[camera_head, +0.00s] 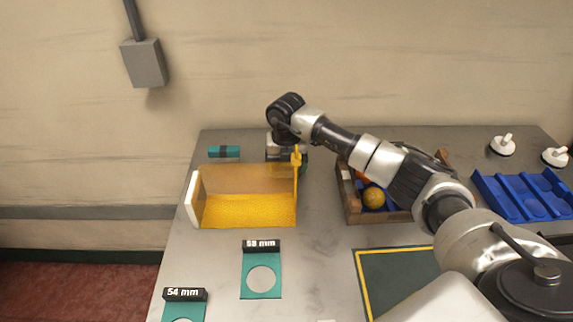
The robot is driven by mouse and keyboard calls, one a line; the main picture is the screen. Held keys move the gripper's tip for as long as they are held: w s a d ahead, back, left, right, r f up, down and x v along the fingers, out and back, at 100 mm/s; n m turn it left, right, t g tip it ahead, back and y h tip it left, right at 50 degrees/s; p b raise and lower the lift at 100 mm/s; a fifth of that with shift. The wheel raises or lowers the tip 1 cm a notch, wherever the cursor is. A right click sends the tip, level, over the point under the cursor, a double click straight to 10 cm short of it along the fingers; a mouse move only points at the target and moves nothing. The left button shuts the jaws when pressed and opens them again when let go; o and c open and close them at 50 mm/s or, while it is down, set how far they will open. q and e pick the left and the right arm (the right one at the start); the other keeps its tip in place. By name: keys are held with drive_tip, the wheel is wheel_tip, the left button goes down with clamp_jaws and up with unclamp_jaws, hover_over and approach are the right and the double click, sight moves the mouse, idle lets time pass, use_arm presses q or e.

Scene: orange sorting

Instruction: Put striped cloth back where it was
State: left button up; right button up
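No cloth with clear stripes can be made out. A small teal item with a dark band (223,151) lies at the back left of the table; I cannot tell whether it is the cloth. My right gripper (287,156) points down at the back of the table, behind the right end of the yellow bin (247,182). Its fingertips are mostly hidden, so its opening and any hold are unclear. A bit of teal shows beside it. My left gripper is out of view.
A wooden crate (347,205) with oranges (374,197) stands under my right arm. A blue tray (505,205) and white knobbed discs (502,146) are at the right. Teal gauges marked 59 mm (247,289) and 54 mm (190,307) and a yellow-edged dark mat (400,275) are in front.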

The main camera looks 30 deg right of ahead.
drive_tip(key=shift+f+b, duration=0.45)
drive_tip(key=shift+f, duration=0.2)
idle(0.7)
drive_tip(key=o, duration=0.8)
drive_tip(key=shift+r, duration=0.1)
drive_tip(key=shift+r+p, duration=2.9)
drive_tip(key=shift+r, duration=1.1)
